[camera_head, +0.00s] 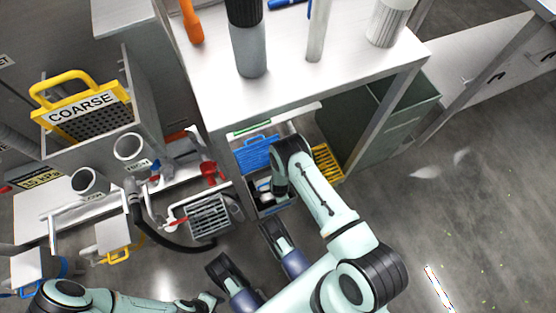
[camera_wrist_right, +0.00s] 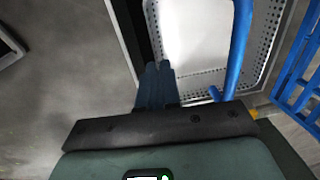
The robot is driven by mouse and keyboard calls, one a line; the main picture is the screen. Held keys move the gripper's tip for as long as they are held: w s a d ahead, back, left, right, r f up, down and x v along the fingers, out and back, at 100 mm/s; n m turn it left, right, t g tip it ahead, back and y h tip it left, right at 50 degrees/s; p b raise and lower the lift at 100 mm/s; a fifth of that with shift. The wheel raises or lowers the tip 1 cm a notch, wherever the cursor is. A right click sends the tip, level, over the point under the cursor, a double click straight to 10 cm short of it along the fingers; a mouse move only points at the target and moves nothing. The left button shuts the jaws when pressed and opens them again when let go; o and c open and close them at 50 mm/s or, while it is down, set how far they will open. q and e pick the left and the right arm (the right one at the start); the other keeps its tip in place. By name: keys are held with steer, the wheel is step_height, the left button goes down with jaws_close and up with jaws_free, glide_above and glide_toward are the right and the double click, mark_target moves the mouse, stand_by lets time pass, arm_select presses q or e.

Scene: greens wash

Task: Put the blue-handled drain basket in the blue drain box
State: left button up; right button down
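In the right wrist view, a pale perforated basket (camera_wrist_right: 200,75) has a tall blue handle (camera_wrist_right: 239,45) rising beside my right gripper. My right gripper (camera_wrist_right: 158,66) has its fingertips together over the basket's near side, with the handle to the right of them and not between them. In the head view this gripper (camera_head: 280,190) is low under the white table, its fingers mostly hidden by the wrist. A blue slotted piece (camera_head: 258,152) stands just behind it; it also shows in the right wrist view (camera_wrist_right: 300,75). I cannot tell which thing is the blue drain box. My left gripper (camera_head: 207,300) is low at the bottom, apart from these things.
The white table (camera_head: 290,80) overhangs the work area and carries bottles. A yellow slotted piece (camera_head: 327,162) and a dark green bin (camera_head: 400,110) stand to the right.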

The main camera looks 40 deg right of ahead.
steer(key=shift+f, duration=2.35)
steer(key=shift+f, duration=0.75)
steer(key=c, duration=1.3)
jaws_free()
steer(key=shift+s, duration=0.1)
arm_select(q)
steer(key=w+d+r+t+p, duration=0.1)
steer(key=w+r+t+p, duration=0.3)
steer(key=w, duration=0.7)
step_height(320, 180, up, 4)
steer(key=shift+d+f+m+p, duration=0.25)
steer(key=shift+m+p, duration=0.15)
steer(key=shift+p, duration=0.55)
arm_select(e)
steer(key=r, duration=1.3)
steer(key=shift+s+a+r, duration=0.15)
steer(key=shift+s+r, duration=0.1)
steer(key=shift+s, duration=0.1)
